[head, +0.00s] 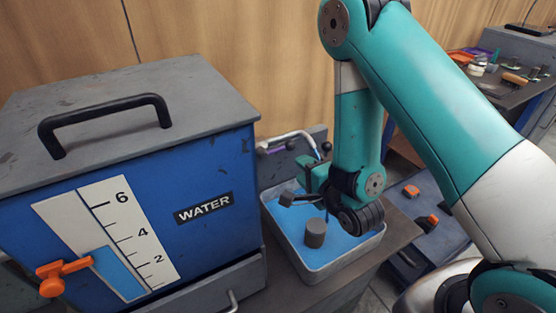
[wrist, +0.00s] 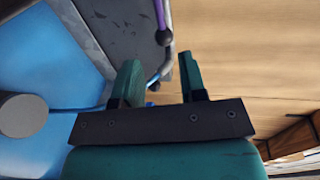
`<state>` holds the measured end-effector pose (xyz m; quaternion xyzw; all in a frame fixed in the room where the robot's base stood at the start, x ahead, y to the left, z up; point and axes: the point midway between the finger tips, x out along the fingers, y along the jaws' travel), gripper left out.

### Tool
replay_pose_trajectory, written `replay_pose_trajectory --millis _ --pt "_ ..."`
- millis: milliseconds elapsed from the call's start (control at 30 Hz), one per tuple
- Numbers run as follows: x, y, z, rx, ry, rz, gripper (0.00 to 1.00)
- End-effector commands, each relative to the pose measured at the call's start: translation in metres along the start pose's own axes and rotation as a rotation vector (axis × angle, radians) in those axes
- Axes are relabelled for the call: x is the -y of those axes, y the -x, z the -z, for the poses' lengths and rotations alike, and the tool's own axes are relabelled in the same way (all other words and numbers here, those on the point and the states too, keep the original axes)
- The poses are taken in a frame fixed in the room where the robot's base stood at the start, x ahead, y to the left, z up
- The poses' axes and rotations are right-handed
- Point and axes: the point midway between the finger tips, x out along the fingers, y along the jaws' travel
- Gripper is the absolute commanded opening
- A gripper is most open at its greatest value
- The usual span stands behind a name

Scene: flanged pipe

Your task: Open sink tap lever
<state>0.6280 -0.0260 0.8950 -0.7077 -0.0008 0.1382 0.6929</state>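The sink (head: 376,243) is a grey-rimmed basin with a blue inside, right of the blue water tank. Behind it, a pale curved tap pipe (head: 296,136) shows, with a dark ball knob (head: 326,147) at its right, probably the lever's end. In the wrist view, a purple rod ends in a dark knob (wrist: 163,37) beyond the fingertips, and a second dark knob (wrist: 153,86) shows between the fingers. I cannot tell which is the lever. My gripper (wrist: 160,72) is open, its green fingers apart. In the head view it is over the sink's back, partly hidden by my wrist.
A grey cylinder (head: 315,232) stands in the sink. The blue water tank (head: 220,182) with an orange valve handle (head: 62,275) fills the left. A wooden wall (head: 240,50) rises behind. At right are a cluttered bench (head: 510,90) and a blue case (head: 405,262) with orange latches.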

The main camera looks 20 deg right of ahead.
Motion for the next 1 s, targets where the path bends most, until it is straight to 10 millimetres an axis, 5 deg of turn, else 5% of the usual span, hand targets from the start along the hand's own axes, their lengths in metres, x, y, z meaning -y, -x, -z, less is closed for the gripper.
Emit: replay_pose_trajectory --millis 900,1000 --pt "-0.005 -0.046 0.001 -0.002 0.000 0.005 0.38" --pt "0.003 -0.065 0.000 0.001 0.002 -0.002 0.38"
